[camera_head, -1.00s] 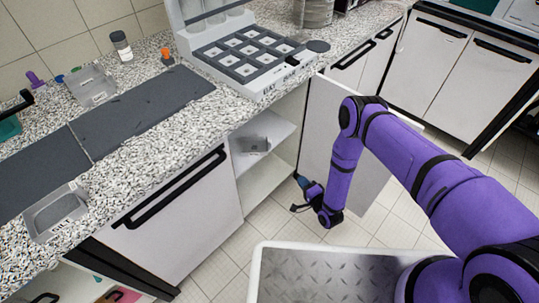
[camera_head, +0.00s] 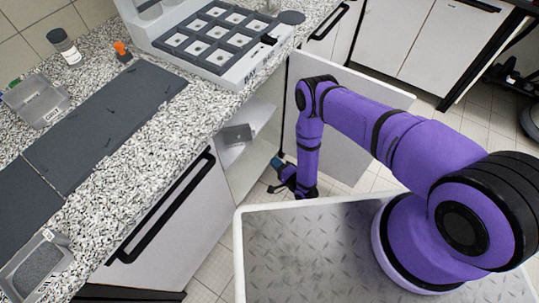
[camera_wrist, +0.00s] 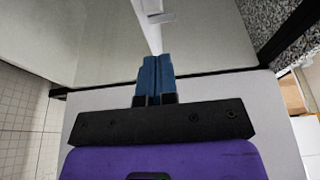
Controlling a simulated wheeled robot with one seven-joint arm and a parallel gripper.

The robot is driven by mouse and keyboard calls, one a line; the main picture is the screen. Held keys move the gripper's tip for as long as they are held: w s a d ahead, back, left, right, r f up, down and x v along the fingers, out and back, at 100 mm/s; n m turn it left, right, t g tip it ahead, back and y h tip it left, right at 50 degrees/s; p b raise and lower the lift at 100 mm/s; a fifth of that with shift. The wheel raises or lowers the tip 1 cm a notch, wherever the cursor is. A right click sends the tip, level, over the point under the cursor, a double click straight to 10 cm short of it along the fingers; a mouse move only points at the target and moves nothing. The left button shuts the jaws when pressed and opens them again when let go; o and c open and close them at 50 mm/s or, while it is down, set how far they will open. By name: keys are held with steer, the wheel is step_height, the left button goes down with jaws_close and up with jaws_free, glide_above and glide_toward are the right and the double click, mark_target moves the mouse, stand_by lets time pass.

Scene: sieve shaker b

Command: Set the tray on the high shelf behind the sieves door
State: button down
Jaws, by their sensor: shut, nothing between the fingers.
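A small grey tray (camera_head: 237,134) sits on the upper shelf (camera_head: 262,118) of the open cabinet under the counter. The cabinet's white door (camera_head: 350,85) stands swung open, partly hidden by my arm. My gripper (camera_head: 276,168) is at the cabinet opening, below and right of the tray and apart from it. In the wrist view, its blue fingers (camera_wrist: 155,80) are together with nothing between them. A pale shelf edge (camera_wrist: 147,32) lies ahead of them, with a small grey piece (camera_wrist: 160,17) on it, perhaps the tray's edge.
Another grey tray (camera_head: 14,278) with grey contents and a clear container (camera_head: 58,88) stand on the speckled counter (camera_head: 150,130). A compartmented sieve rack (camera_head: 245,72) stands at the back. The closed drawer front (camera_head: 165,235) with a black handle is left of the opening.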

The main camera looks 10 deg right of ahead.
glide_toward(248, 137)
steer(key=shift+w+a+r, duration=1)
steer(key=shift+w+r, duration=0.2)
steer(key=shift+r, duration=0.05)
steer(key=x, duration=0.7)
steer(key=shift+d, duration=0.1)
